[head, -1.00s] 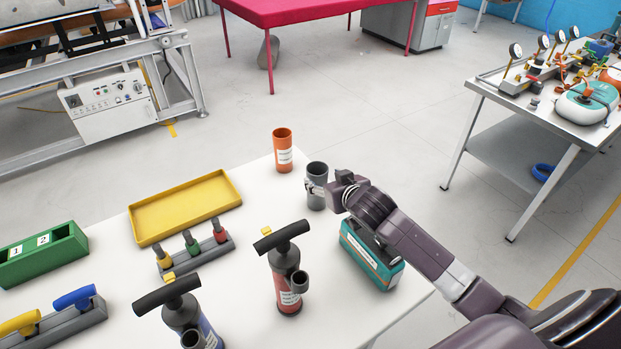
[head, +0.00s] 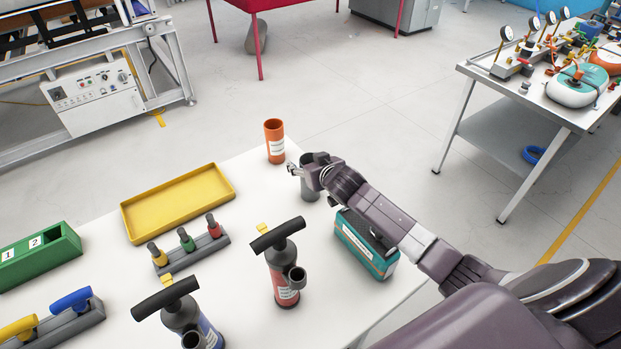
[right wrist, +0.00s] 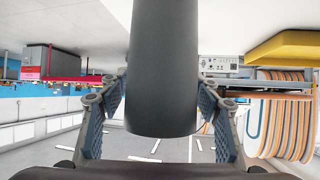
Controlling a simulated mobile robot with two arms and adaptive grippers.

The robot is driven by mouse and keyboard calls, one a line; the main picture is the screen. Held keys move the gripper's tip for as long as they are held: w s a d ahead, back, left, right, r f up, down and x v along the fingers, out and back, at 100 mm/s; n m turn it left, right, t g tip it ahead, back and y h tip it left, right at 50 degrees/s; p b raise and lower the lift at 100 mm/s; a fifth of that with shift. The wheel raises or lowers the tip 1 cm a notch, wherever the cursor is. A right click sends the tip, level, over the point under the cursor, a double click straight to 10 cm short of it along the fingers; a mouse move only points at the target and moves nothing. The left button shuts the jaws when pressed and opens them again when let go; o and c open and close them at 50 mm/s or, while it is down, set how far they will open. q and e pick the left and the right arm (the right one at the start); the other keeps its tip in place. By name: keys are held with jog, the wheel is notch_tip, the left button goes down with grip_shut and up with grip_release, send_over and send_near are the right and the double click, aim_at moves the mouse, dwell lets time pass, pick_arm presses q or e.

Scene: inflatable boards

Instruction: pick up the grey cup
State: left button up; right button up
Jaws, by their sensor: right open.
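The grey cup (head: 310,188) stands near the far edge of the white table in the head view, just right of the orange cup. My right gripper (head: 300,169) is at its upper part and hides some of its rim. In the right wrist view the grey cup (right wrist: 162,65) fills the middle, between the two spread fingers of my right gripper (right wrist: 160,98). A gap shows on each side of the cup near the fingers, so the gripper is open. My left gripper is not in view.
The orange cup (head: 274,142) stands close by on the left. A teal box (head: 366,243) sits under my right forearm. A yellow tray (head: 178,203), two hand pumps (head: 283,275) and a green box (head: 40,256) share the white table (head: 240,215).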

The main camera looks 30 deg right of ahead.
jog(key=shift+w+f, duration=0.4)
jog(key=shift+w, duration=0.2)
jog(key=c, duration=1.3)
